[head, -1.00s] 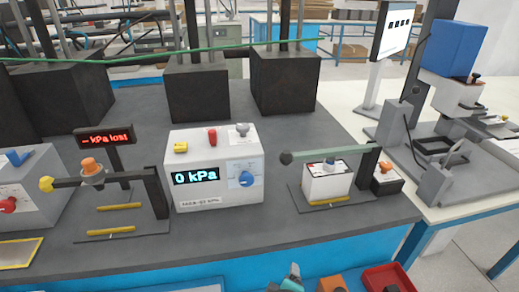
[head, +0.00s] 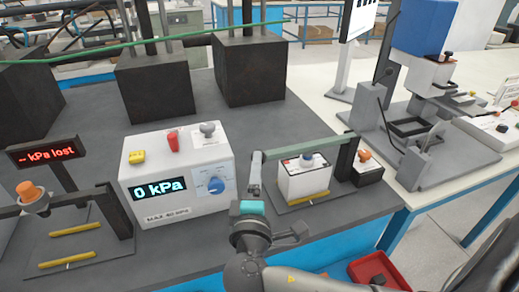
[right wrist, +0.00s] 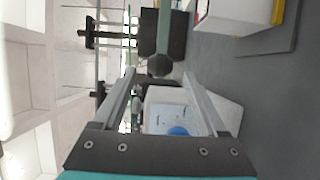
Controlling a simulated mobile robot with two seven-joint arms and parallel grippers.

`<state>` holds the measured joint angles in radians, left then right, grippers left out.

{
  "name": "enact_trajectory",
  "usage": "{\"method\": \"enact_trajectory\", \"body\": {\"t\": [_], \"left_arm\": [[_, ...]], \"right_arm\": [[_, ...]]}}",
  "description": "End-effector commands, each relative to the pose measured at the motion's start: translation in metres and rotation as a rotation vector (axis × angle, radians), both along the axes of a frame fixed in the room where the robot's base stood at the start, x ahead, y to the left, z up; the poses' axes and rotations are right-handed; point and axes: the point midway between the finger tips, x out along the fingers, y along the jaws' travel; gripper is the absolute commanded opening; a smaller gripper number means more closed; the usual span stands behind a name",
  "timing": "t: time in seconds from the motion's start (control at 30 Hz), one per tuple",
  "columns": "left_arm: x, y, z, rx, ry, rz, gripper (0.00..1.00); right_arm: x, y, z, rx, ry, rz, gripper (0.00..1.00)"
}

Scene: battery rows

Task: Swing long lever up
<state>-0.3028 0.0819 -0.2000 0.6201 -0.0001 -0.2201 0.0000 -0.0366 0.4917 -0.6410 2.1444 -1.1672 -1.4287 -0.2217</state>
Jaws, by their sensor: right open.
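A long grey-green lever (head: 315,147) lies nearly level above a white battery block (head: 305,178), joined to a dark post (head: 346,158) at its right end. Its round knob shows in the right wrist view (right wrist: 160,65). My right gripper (head: 276,195) is open, below and in front of the lever's left end, with one finger reaching up near the knob. In the right wrist view, the knob appears between and just beyond the open fingertips (right wrist: 160,82). Whether a finger touches it, I cannot tell. My left gripper is not in view.
A white pressure box (head: 178,180) reading 0 kPa stands just left of the gripper. A small dark box with an orange knob (head: 364,155) stands right of the post. A red tray (head: 378,272) is at the front right. Dark blocks (head: 250,70) stand behind.

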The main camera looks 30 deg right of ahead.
Motion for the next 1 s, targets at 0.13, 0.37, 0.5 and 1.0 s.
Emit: {"method": "enact_trajectory", "body": {"t": [0.13, 0.37, 0.5, 1.0], "left_arm": [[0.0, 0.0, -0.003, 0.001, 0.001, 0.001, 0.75], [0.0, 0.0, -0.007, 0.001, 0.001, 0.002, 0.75], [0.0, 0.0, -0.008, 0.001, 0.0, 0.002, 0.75], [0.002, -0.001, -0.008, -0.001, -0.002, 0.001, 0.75]], "right_arm": [[0.027, -0.021, 0.0, -0.004, -0.002, -0.002, 0.75], [0.058, -0.043, -0.001, -0.001, 0.001, -0.002, 0.75], [0.068, -0.05, -0.001, 0.0, 0.001, -0.001, 0.75], [0.071, -0.052, -0.001, 0.002, 0.001, -0.001, 0.58]]}}
